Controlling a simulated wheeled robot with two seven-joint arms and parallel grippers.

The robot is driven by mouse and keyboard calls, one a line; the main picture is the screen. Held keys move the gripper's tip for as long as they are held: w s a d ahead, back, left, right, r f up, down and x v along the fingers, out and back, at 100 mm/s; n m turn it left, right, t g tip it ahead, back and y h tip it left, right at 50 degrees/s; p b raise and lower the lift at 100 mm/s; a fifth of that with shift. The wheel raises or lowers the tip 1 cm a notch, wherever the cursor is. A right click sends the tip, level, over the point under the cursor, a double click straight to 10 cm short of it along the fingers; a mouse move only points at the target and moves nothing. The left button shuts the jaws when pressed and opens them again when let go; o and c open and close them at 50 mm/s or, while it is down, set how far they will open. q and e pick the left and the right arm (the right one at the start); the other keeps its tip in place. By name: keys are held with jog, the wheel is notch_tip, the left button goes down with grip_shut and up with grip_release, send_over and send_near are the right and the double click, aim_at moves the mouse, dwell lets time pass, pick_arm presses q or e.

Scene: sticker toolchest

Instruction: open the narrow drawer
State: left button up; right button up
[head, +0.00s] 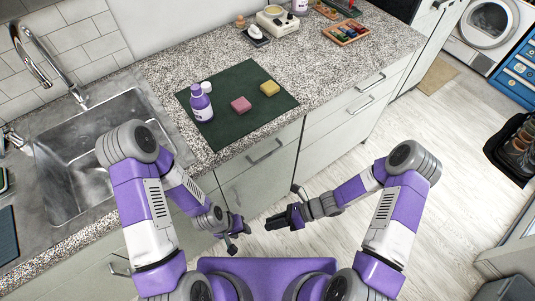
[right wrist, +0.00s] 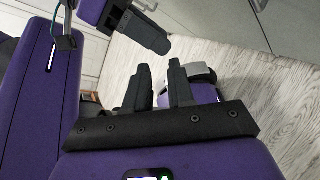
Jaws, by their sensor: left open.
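White cabinet fronts run below the counter. One front (head: 258,180) has a bar handle (head: 265,151) near its top. Farther right, a shallow drawer front (head: 372,80) sits above a deeper one (head: 350,115); each has a bar handle. A blue tool chest (head: 515,72) with several drawers stands at the right edge, partly cut off. I cannot tell which drawer is the narrow one. My left gripper (head: 236,234) is open and empty in front of the cabinets. My right gripper (head: 280,222) is open beside it; its fingers are apart and empty in the right wrist view (right wrist: 162,88).
A sink (head: 75,150) is left. A washing machine (head: 487,28) and black shoe tray (head: 500,155) are right. The middle floor is clear.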

jog(key=w+r+m+t+y, duration=0.4)
jog(key=w+m+t, duration=0.2)
jog(key=w+m, duration=0.3)
jog(key=m+t, duration=0.7)
jog(key=m, duration=0.1)
send_near(269, 154)
jog(key=x, duration=0.7)
jog(key=b+x, duration=0.1)
jog(key=x, duration=0.2)
jog(key=shift+a+f, duration=0.1)
jog(key=shift+f, duration=0.2)
grip_shut()
